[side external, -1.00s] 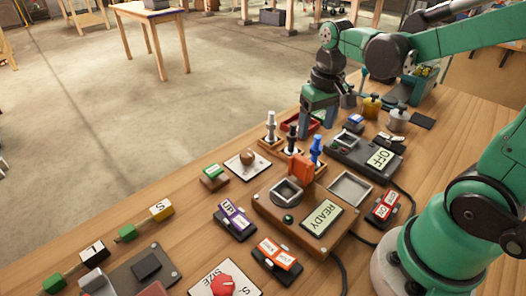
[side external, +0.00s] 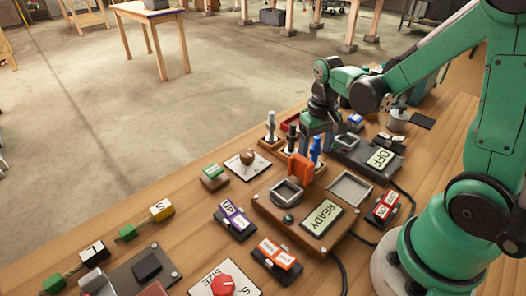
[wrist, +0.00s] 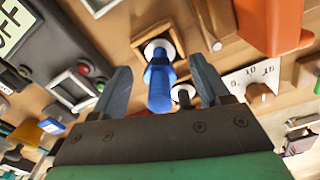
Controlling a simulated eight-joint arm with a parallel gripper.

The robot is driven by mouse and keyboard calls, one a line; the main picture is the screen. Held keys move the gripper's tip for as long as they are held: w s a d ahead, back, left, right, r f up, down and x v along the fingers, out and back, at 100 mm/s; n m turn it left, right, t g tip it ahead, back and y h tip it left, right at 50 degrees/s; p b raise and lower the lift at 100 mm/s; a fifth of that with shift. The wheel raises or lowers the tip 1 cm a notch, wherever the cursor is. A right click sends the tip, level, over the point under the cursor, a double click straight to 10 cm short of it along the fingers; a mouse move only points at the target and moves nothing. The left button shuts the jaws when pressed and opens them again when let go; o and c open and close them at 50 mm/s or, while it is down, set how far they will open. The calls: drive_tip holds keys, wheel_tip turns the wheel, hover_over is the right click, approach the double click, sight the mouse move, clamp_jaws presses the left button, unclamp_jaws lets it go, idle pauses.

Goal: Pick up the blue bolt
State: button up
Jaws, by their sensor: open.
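The blue bolt (side external: 316,149) stands upright at the near right end of a row of bolts, behind the orange block in the side view. In the wrist view the blue bolt (wrist: 160,80) lies between the two fingers, apart from both. My gripper (wrist: 164,90) is open and empty, its fingers on either side of the bolt. In the side view my gripper (side external: 318,140) is low, just behind the bolt. How far the fingertips reach past the bolt is hard to tell.
A black bolt (side external: 292,138) and a grey bolt (side external: 270,126) stand close by in the same row. The OFF box (side external: 362,155) is to the right.

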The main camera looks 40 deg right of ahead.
clamp_jaws()
drive_tip(key=shift+r, duration=0.2)
